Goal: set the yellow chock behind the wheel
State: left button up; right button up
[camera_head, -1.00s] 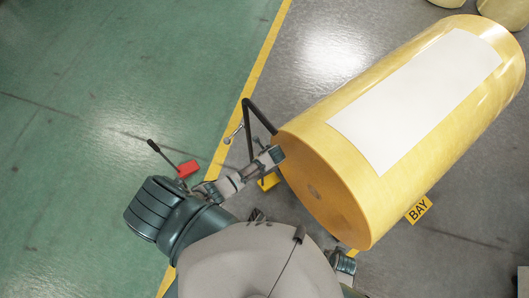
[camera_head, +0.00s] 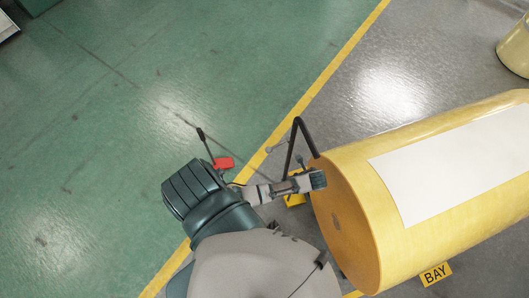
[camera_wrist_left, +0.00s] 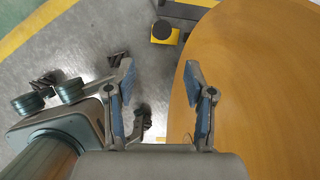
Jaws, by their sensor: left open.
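A yellow block (camera_head: 294,200), which looks like the chock, is on the floor beside the black frame (camera_head: 298,140), partly hidden behind my left forearm. A yellow block with a round dark spot (camera_wrist_left: 163,33) shows at the top of the left wrist view, beyond my fingertips. My left gripper (camera_wrist_left: 159,70) is open and empty, its two fingers apart, beside the brown end face of the big roll. In the head view my left gripper (camera_head: 318,180) reaches the roll's near edge. I cannot make out a wheel clearly. My right gripper is not in view.
The large yellow roll (camera_head: 345,225) with a white sheet fills the right side. A yellow BAY sign (camera_head: 435,274) lies below it. A red block (camera_head: 223,163) and a black lever (camera_head: 205,142) stand left of my arm. The green floor at left is mostly clear.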

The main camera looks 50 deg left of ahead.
pick_arm(q)
jog(key=s+f+n+h, duration=0.2)
jog(key=s+f+n, duration=0.7)
jog(key=s, duration=0.4)
jog(key=s+f+n+h, duration=0.2)
jog(key=s+f+n, duration=0.7)
jog(key=s, duration=0.3)
jog(key=shift+s+a+f+n, duration=0.15)
jog(key=shift+s+f+n, duration=0.15)
jog(key=shift+s+n, duration=0.15)
